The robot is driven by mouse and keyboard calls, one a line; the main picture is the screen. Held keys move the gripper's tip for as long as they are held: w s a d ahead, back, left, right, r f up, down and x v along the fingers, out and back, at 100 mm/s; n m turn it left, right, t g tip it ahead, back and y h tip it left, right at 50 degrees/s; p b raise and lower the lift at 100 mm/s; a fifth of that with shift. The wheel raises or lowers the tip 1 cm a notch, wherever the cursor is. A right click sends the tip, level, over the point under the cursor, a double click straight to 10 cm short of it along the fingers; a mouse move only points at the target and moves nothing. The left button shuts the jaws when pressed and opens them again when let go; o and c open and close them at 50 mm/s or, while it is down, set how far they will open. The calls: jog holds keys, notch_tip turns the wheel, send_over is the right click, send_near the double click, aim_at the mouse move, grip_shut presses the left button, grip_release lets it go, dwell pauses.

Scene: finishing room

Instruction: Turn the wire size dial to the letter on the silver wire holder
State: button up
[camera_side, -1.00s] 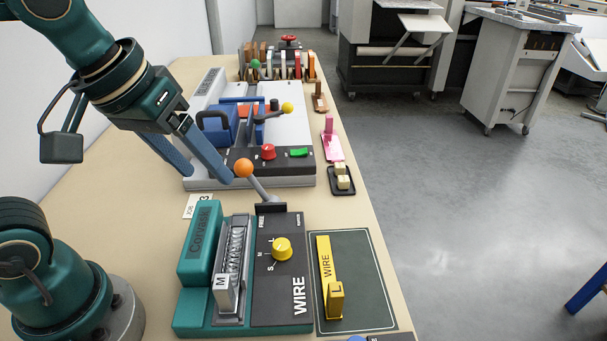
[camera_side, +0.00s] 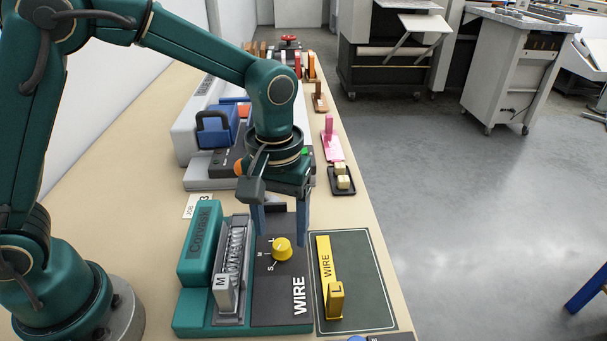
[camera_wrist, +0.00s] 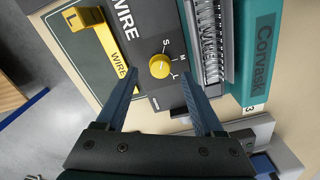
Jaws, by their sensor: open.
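The teal binding machine (camera_side: 197,247) stands on the bench. Its black panel carries a round yellow wire size dial (camera_side: 282,249), also in the wrist view (camera_wrist: 160,65), with letters S, M and L beside it. The dial's pointer is too small to read surely. The silver wire holder (camera_side: 223,295), left of the panel, bears the letter M and holds a wire coil. A yellow wire holder (camera_side: 325,262) marked L lies on a dark mat (camera_side: 367,270) to the right. My gripper (camera_side: 280,239) is open and empty above the dial, its fingers (camera_wrist: 159,74) on either side of it in the wrist view.
A lever with an orange ball (camera_side: 238,168) is mostly hidden behind my gripper. A grey machine with a blue block (camera_side: 214,130) stands behind. A black tray (camera_side: 342,188) with cream blocks and a pink stand (camera_side: 332,146) line the bench's right edge.

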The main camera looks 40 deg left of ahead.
aim_at(282, 249)
jog(key=shift+f, duration=1.4)
grip_shut()
jog(key=shift+m, duration=0.3)
jog(key=m, duration=1.1)
jog(key=shift+m, duration=0.3)
